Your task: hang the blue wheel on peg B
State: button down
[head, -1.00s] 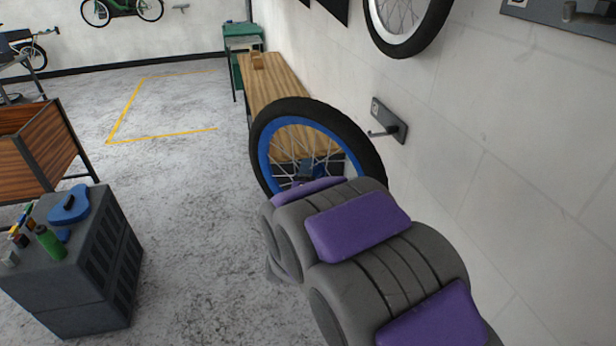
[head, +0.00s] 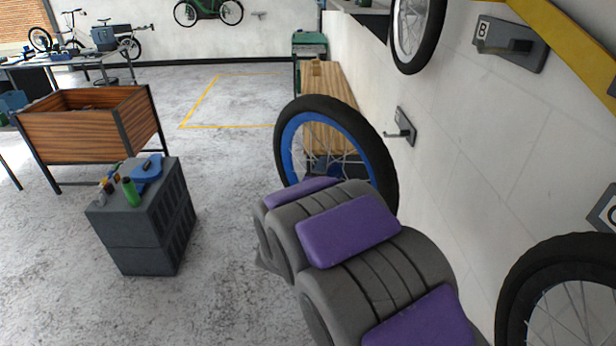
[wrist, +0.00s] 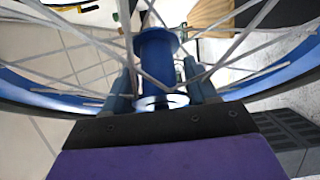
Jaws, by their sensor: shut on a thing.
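The blue wheel (head: 291,147), with a blue rim and black tyre, is upright in front of my arm in the head view. In the wrist view its blue hub (wrist: 156,60) sits between the fingers of my gripper (wrist: 160,88), which is shut on it. My arm hides the wheel's lower part in the head view. Peg B (head: 510,42) is on a grey wall plate marked B at the upper right, to the right of and above the wheel. The wheel is apart from it.
A lower wall peg (head: 402,130) is close to the tyre's right side. A white-rimmed wheel (head: 418,35) hangs left of peg B, and another wheel (head: 512,310) is at lower right. A grey cabinet (head: 150,225) and wooden planter (head: 85,135) stand left. Floor between is clear.

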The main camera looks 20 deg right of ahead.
jog(key=s+d+r+m+g+h+p, duration=0.4)
jog(key=d+r+g+p, duration=0.1)
jog(key=d+r+p, duration=0.3)
jog(key=s+d+r+m+g+h+p, duration=0.3)
jog(key=s+d+r+m+g+p, duration=0.1)
jog(key=d+r+p, duration=0.5)
notch_tip(320, 180, up, 4)
jog(key=g+p, duration=0.1)
jog(key=p, duration=0.1)
jog(key=shift+s+r+m+h+p, duration=0.2)
jog(key=shift+s+m+h+p, duration=0.1)
jog(key=shift+h, duration=0.1)
jog(key=s+d+f+b, duration=0.2)
jog(key=d, duration=0.8)
jog(key=shift+s+d+f+b, duration=0.2)
jog(key=shift+s+d+b, duration=0.05)
jog(key=shift+s+b, duration=0.1)
dwell(0.6)
jog(key=shift+f, duration=0.1)
dwell(0.6)
